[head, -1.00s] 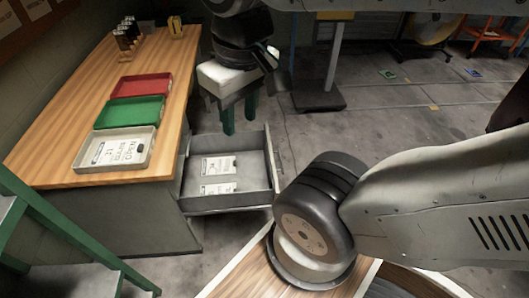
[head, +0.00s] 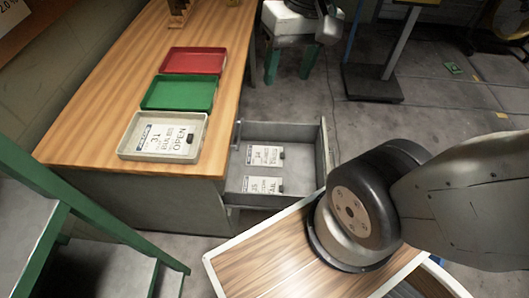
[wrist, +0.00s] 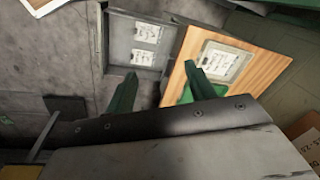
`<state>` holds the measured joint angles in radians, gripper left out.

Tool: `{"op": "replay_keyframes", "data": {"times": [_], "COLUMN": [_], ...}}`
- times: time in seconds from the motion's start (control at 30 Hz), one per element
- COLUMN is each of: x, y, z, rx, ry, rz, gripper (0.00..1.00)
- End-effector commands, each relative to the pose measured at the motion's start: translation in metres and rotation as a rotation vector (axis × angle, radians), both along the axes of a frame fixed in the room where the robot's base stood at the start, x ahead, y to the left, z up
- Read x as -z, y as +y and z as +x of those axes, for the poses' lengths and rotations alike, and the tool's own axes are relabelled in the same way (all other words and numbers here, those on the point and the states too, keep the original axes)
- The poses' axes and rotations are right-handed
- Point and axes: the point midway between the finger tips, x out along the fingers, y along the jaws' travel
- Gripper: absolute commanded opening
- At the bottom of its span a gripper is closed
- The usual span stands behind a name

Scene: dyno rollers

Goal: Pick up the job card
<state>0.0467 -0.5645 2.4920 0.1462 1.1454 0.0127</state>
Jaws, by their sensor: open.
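A white card (head: 168,139) with the number 31 and the word OPEN lies in a pale grey tray (head: 122,150) at the bench's near end; a small dark piece sits on its right edge. Two similar white cards, a far one (head: 265,156) and a near one (head: 262,186), lie in the open grey drawer (head: 285,131). I cannot tell which is the job card. My gripper (head: 290,63) is open and empty, beyond the drawer at the top. In the wrist view its green fingers (wrist: 161,88) stand apart, with the drawer and tray beyond them.
A green tray (head: 150,95) and a red tray (head: 180,62) lie behind the grey tray on the wooden bench (head: 90,120). Green steps (head: 110,240) stand at the lower left. A post on a dark base (head: 372,82) stands beyond the drawer.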

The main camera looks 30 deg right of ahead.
Motion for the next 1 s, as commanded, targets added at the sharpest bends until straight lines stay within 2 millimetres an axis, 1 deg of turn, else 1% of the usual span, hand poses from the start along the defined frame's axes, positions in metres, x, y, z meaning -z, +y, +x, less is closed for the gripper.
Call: {"op": "replay_keyframes", "data": {"times": [0.03, 0.17, 0.2, 0.27, 0.3, 0.37, 0.4, 0.47, 0.5, 0.57, 0.6, 0.67, 0.7, 0.77, 0.8, 0.83, 0.87, 0.9, 0.97, 1.0], "x": [0.007, 0.026, 0.034, 0.047, 0.057, 0.073, 0.086, 0.107, 0.121, 0.146, 0.163, 0.191, 0.211, 0.242, 0.264, 0.282, 0.299, 0.323, 0.360, 0.386], "y": [0.000, -0.001, -0.002, -0.006, -0.009, -0.015, -0.021, -0.029, -0.037, -0.048, -0.056, -0.070, -0.079, -0.094, -0.103, -0.111, -0.119, -0.129, -0.145, -0.155], "z": [0.020, 0.073, 0.089, 0.113, 0.129, 0.152, 0.167, 0.188, 0.202, 0.221, 0.232, 0.247, 0.256, 0.267, 0.272, 0.275, 0.277, 0.279, 0.279, 0.277], "rx": [0.050, 0.189, 0.235, 0.307, 0.357, 0.434, 0.487, 0.569, 0.627, 0.715, 0.775, 0.868, 0.931, 1.027, 1.090, 1.140, 1.190, 1.257, 1.358, 1.428], "ry": [0.025, 0.059, 0.068, 0.082, 0.091, 0.104, 0.114, 0.127, 0.135, 0.149, 0.157, 0.171, 0.181, 0.194, 0.205, 0.212, 0.221, 0.231, 0.248, 0.260], "rz": [0.045, 0.161, 0.196, 0.243, 0.274, 0.317, 0.343, 0.380, 0.403, 0.434, 0.452, 0.476, 0.490, 0.507, 0.515, 0.520, 0.525, 0.529, 0.530, 0.527], "gripper": [0.55, 0.55, 0.55, 0.55, 0.55, 0.55, 0.55, 0.55, 0.55, 0.55, 0.55, 0.55, 0.55, 0.55, 0.55, 0.55, 0.55, 0.55, 0.55, 0.55]}}
